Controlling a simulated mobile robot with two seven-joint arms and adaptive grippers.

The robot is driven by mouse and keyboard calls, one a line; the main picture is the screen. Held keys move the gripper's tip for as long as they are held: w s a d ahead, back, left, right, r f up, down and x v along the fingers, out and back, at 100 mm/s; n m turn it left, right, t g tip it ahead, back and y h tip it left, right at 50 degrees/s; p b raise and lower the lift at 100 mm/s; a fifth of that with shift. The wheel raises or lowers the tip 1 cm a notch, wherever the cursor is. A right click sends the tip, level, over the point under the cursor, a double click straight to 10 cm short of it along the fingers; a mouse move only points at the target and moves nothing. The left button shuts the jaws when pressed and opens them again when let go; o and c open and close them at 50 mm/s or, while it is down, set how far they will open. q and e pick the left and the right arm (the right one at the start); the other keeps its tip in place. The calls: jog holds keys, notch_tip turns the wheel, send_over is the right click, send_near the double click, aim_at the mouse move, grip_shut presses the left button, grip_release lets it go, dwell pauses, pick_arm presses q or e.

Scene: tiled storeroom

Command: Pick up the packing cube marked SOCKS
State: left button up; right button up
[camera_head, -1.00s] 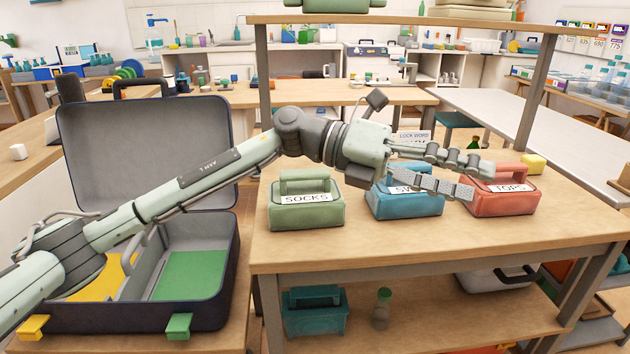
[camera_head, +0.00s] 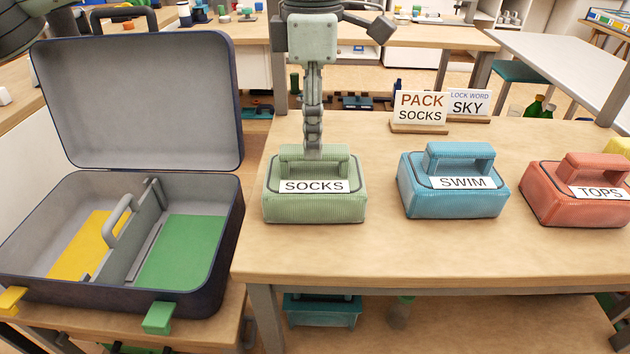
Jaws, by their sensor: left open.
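The green packing cube marked SOCKS (camera_head: 314,207) stands upright on the wooden table, left of the other cubes, with its handle on top. My left gripper (camera_head: 313,150) points straight down at the cube's handle, its fingertips at or just behind the handle. The fingers line up one behind the other from here, so the gap between them is hidden, as is any contact. The cube rests on the table. My right gripper is not in view.
A blue SWIM cube (camera_head: 452,190) and a red TOPS cube (camera_head: 577,196) stand to the right. Signs reading PACK SOCKS (camera_head: 420,108) and LOCK WORD SKY (camera_head: 468,103) stand behind. An open suitcase (camera_head: 235,215) with yellow and green floor sections lies left.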

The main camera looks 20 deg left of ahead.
aim_at(314, 177)
pick_arm(q)
notch_tip(314, 177, down, 4)
jog(key=shift+r, duration=0.25)
grip_shut()
jog(key=shift+r, duration=0.1)
